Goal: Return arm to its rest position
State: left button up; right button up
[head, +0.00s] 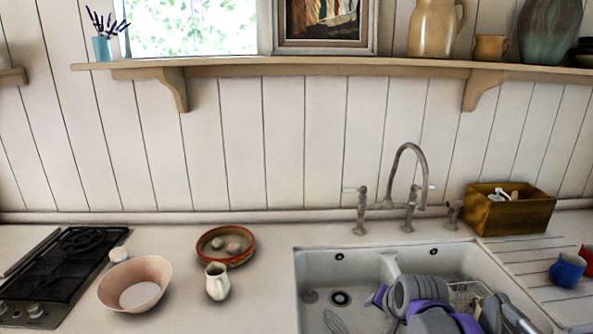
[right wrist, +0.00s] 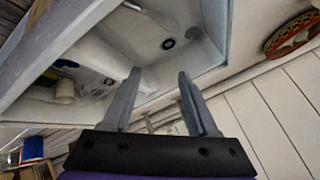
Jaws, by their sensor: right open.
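My right arm (head: 430,303), grey with purple parts, is folded low over the right basin of the white sink (head: 300,275) in the head view. My right gripper (right wrist: 157,75) shows in the right wrist view with its two grey fingers apart. Nothing is between the fingers. In the wrist view the sink (right wrist: 205,60) lies beyond the fingertips, and the picture is strongly tilted. The arm hides much of the right basin. My left gripper is not in view.
The tap (head: 410,190) rises behind the sink. A wooden box (head: 510,217) and a blue mug (head: 567,270) are to the right. A pink bowl (head: 135,285), a cream jug (head: 217,283) and a red-rimmed dish (head: 226,262) stand left of the sink, near the hob (head: 60,275).

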jog(key=s+a+f+n+g, duration=0.1)
jog(key=s+f+n, duration=0.2)
jog(key=s, duration=1)
jog(key=s+a+f+n, duration=0.1)
jog(key=s+f+n, duration=0.3)
jog(key=s+f, duration=0.6)
jog(key=s, duration=0.2)
jog(key=shift+s+g, duration=0.4)
jog(key=shift+r, duration=0.1)
